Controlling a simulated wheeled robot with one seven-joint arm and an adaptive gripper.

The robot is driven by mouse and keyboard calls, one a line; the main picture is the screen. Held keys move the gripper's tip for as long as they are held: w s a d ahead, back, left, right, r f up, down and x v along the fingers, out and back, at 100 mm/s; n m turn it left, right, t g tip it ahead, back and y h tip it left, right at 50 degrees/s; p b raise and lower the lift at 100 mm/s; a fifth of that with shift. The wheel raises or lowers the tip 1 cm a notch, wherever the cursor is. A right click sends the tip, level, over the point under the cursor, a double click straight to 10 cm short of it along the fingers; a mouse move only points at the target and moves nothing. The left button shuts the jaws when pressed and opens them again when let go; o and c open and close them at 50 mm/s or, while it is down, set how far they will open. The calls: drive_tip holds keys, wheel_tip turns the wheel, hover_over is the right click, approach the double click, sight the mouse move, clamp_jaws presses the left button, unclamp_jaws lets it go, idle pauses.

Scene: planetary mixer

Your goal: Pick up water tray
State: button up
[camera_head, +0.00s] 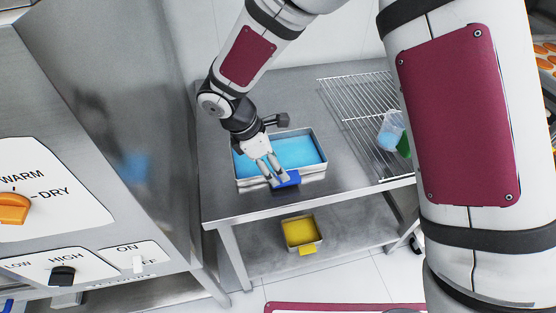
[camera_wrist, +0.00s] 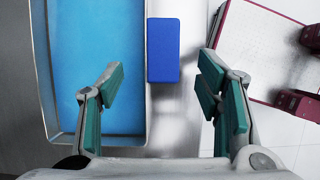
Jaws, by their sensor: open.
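The water tray (camera_head: 321,170) is a metal pan filled with blue water, resting on the steel table. It has a blue handle block (camera_head: 289,179) on its front side. In the wrist view the tray (camera_wrist: 43,65) fills the left part and the blue handle (camera_wrist: 163,50) lies between the finger lines, farther off than the fingertips. My gripper (camera_head: 272,176) is just above the tray's front edge by the handle. In the wrist view my gripper (camera_wrist: 160,80) is open, its teal-padded fingers on either side of the handle, with nothing held.
The steel table (camera_head: 230,205) has a wire rack (camera_head: 350,95) at right, with a clear container (camera_head: 391,130) on it. A yellow-filled tray (camera_head: 300,233) sits on the lower shelf. A large steel appliance (camera_head: 110,100) with knobs stands close at left.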

drive_tip(key=shift+d+p+x, duration=0.15)
drive_tip(key=shift+p+x, duration=0.1)
drive_tip(key=shift+x, duration=1.1)
drive_tip(key=shift+d+p+x, duration=0.1)
drive_tip(key=shift+p+x, duration=0.15)
drive_tip(key=shift+x, duration=1.15)
drive_tip(key=shift+s+r, duration=0.1)
clamp_jaws()
drive_tip(key=shift+r, duration=0.1)
